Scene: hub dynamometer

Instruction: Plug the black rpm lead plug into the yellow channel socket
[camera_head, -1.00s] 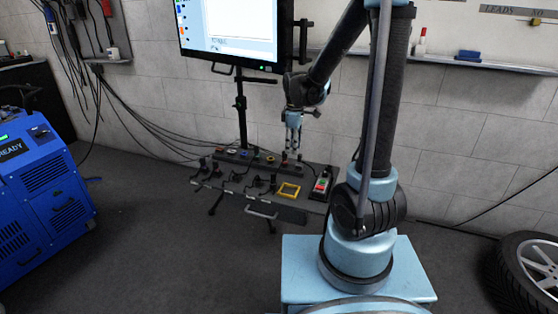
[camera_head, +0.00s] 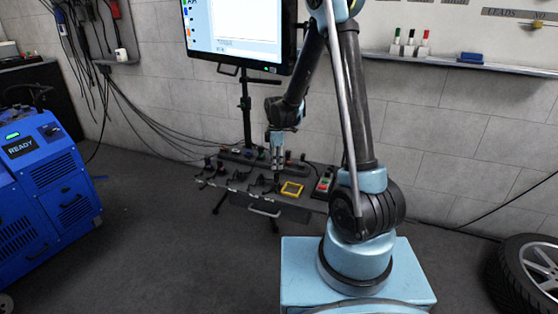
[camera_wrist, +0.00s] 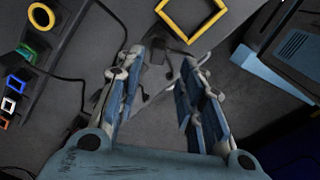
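My gripper (camera_head: 276,172) hangs over the lead bench, pointing down; in the wrist view its fingers (camera_wrist: 161,62) are apart. A dark plug (camera_wrist: 157,52) with a thin lead shows below and between the fingertips, seemingly not gripped; I cannot tell whether it is the rpm plug. The yellow ring-shaped socket (camera_wrist: 41,17) is on the dark socket strip (camera_wrist: 60,42) at the upper left in the wrist view. Blue, white and orange-marked sockets lie below it on that strip. In the head view my gripper hides part of the strip.
A yellow square frame (camera_head: 291,189) lies on the bench right of my gripper, beside a box with red and green buttons (camera_head: 323,184). Several dark plugs stand on the bench to the left. A monitor (camera_head: 240,32) stands behind. A blue machine (camera_head: 45,190) is at left.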

